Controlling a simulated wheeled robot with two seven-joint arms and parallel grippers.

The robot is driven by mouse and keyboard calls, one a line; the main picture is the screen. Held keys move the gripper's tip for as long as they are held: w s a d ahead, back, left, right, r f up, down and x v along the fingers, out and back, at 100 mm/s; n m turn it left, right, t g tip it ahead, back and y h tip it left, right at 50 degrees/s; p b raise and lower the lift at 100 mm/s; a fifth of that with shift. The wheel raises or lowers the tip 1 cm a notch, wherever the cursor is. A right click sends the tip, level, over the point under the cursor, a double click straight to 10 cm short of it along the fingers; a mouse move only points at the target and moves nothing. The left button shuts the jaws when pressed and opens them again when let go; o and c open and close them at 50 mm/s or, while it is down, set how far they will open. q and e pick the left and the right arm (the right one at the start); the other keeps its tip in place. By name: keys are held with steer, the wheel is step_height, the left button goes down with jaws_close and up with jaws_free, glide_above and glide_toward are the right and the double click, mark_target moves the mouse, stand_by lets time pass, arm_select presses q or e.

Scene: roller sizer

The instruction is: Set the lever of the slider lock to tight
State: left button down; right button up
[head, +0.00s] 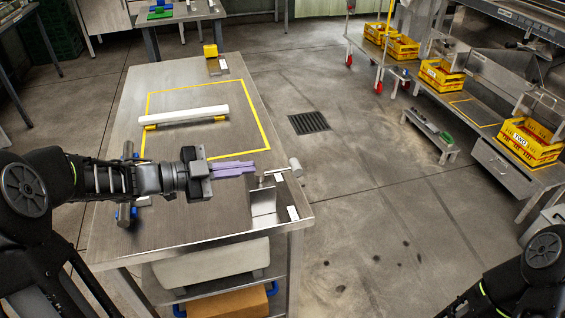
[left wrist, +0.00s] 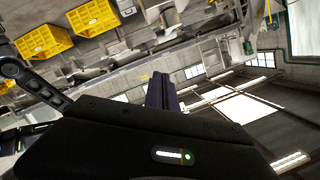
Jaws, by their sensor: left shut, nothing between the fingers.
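My left gripper (head: 254,168) reaches in from the left over the steel table (head: 188,222). Its purple fingers are shut and empty, and end just left of a small metal fixture (head: 264,203) with white labels near the table's right edge. I cannot tell whether they touch it. The shut fingers also show in the left wrist view (left wrist: 161,90), with no lever before them. A pale cylinder (head: 296,167) sits at the table's right edge, beside the fixture. I cannot make out for sure which part is the slider lock or how its lever is set. My right gripper is out of view.
A long white bar (head: 183,115) lies on yellow supports inside a yellow taped outline (head: 265,133). A yellow block (head: 210,50) stands at the far end.

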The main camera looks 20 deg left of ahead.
mark_target(296, 166)
arm_select(q)
steer(key=w+d+f, duration=0.1)
steer(key=w+d, duration=0.1)
steer(key=w+d+f, duration=0.2)
steer(key=w, duration=0.1)
steer(key=w+d+f+p, duration=0.1)
steer(key=w+d+f, duration=0.1)
steer(key=w, duration=0.1)
steer(key=shift+w+d+f, duration=0.15)
steer(key=shift+w+f, duration=0.05)
steer(key=shift+f, duration=0.05)
stand_by(0.4)
